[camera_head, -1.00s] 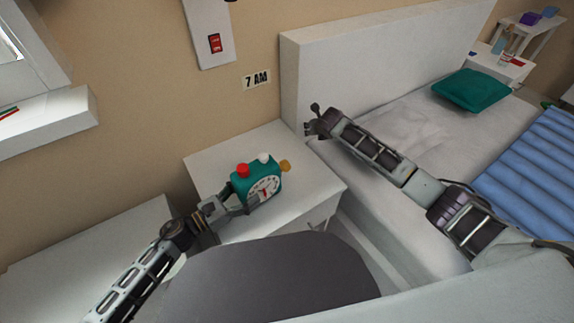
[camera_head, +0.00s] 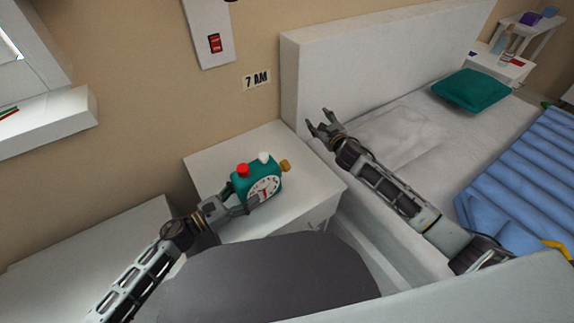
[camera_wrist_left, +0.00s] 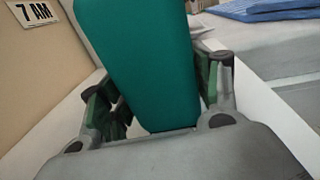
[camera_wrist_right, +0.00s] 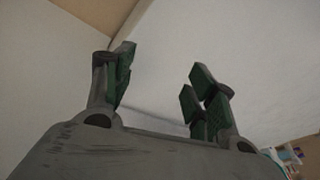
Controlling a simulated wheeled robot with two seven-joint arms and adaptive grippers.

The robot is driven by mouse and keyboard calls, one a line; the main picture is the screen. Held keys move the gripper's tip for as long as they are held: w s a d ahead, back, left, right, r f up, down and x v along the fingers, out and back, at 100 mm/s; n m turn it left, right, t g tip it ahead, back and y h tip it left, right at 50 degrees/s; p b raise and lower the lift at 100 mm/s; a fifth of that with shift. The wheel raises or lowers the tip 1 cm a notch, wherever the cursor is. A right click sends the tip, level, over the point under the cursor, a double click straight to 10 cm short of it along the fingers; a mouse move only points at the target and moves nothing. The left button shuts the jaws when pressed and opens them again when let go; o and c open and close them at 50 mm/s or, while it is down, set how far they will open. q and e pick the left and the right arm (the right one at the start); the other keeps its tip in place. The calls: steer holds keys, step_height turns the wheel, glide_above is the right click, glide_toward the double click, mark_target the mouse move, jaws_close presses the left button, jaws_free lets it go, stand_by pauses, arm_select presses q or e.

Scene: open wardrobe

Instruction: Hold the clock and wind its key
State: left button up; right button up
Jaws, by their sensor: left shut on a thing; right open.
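The clock (camera_head: 257,186) is teal with a white dial, a red knob (camera_head: 242,170) and a white knob (camera_head: 264,158) on top. Its gold-brown key (camera_head: 285,166) sticks out on the right side. The clock is upright at the white nightstand. My left gripper (camera_head: 240,202) is shut on the clock's lower part, and its fingers flank the teal body in the left wrist view (camera_wrist_left: 150,90). My right gripper (camera_head: 318,124) is open and empty, above the bed's head end, up and right of the key. The right wrist view shows nothing between its fingers (camera_wrist_right: 160,85).
The nightstand (camera_head: 225,165) stands against the wall beside the bed headboard (camera_head: 350,60). A "7 AM" sign (camera_head: 256,80) and a red switch (camera_head: 215,43) are on the wall. A teal pillow (camera_head: 470,90) and a blue blanket (camera_head: 525,170) lie on the bed.

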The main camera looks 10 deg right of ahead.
steer(key=s+a+r+n+t+y, duration=0.1)
steer(key=s+a+r+n+y, duration=0.15)
steer(key=s+n, duration=0.25)
steer(key=n+g+y, duration=0.7)
steer(key=n, duration=0.9)
glide_toward(287, 165)
steer(key=shift+s+d+f, duration=0.25)
steer(key=shift+d+f, duration=0.45)
steer(key=shift+d, duration=0.15)
steer(key=shift+w+a, duration=0.1)
steer(key=shift+r+x, duration=0.2)
steer(key=shift+x, duration=5.7)
steer(key=shift+w, duration=0.15)
steer(key=c, duration=1)
